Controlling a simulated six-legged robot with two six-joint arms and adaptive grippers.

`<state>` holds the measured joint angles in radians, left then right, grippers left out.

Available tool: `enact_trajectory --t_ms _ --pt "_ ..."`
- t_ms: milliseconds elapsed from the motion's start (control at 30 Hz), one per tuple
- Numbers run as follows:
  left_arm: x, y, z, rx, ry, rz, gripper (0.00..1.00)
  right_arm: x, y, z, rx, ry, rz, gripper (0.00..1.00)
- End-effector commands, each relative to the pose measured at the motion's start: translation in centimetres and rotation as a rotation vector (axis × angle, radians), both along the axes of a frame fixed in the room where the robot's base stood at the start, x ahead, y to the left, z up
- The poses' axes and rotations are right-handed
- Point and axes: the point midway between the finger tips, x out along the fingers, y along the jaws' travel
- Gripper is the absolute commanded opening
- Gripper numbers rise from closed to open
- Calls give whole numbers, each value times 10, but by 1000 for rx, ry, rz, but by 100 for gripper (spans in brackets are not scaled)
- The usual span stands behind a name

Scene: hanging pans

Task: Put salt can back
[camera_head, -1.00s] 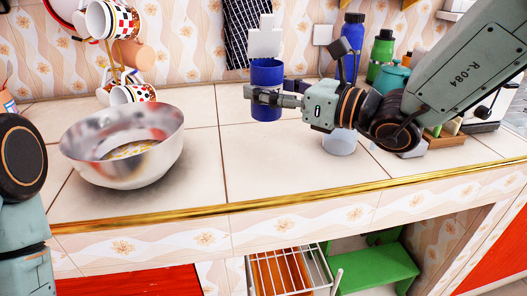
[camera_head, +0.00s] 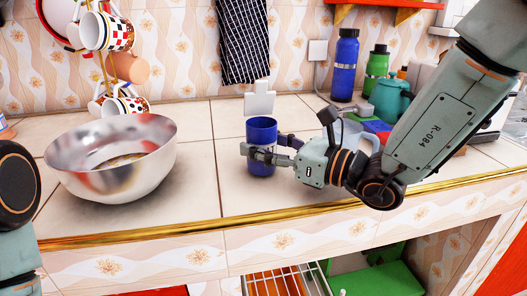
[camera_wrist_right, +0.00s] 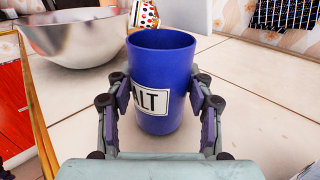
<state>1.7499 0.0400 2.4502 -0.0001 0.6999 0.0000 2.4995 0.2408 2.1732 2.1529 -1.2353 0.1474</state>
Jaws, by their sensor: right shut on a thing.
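The salt can (camera_head: 261,132) is a blue, open-topped cylinder, upright at the middle of the tiled counter. In the right wrist view the can (camera_wrist_right: 160,60) shows a white label reading "ALT". My right gripper (camera_head: 264,155) is shut on its sides, one finger on each side. The can's base is at or just above the counter; I cannot tell if it touches. A white notched piece (camera_head: 259,99) shows right behind the can's rim; I cannot tell if it is attached. Only part of my left arm shows at the left edge; its gripper is out of view.
A metal bowl (camera_head: 112,160) stands left of the can, with patterned mugs (camera_head: 108,32) on a rack behind it. Blue (camera_head: 345,65) and green (camera_head: 377,62) bottles and a teal pot (camera_head: 390,98) stand at the back right. The counter's gold front edge (camera_head: 225,224) is close.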

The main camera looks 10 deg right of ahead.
Motion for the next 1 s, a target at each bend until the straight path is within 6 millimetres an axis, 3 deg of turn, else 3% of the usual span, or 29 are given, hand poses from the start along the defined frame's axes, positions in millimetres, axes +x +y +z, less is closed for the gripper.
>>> enact_trajectory --t_ms 433,467,700,1000 --pt "0 0 -7 0 0 0 43 2 0 -9 1 -2 0 13" --pt "0 0 -6 0 0 0 43 1 0 -9 -1 -1 0 54" --pt "0 0 -5 0 0 0 43 1 0 -8 0 0 0 75" --pt "0 0 -5 0 0 0 43 1 0 -8 0 0 0 75"
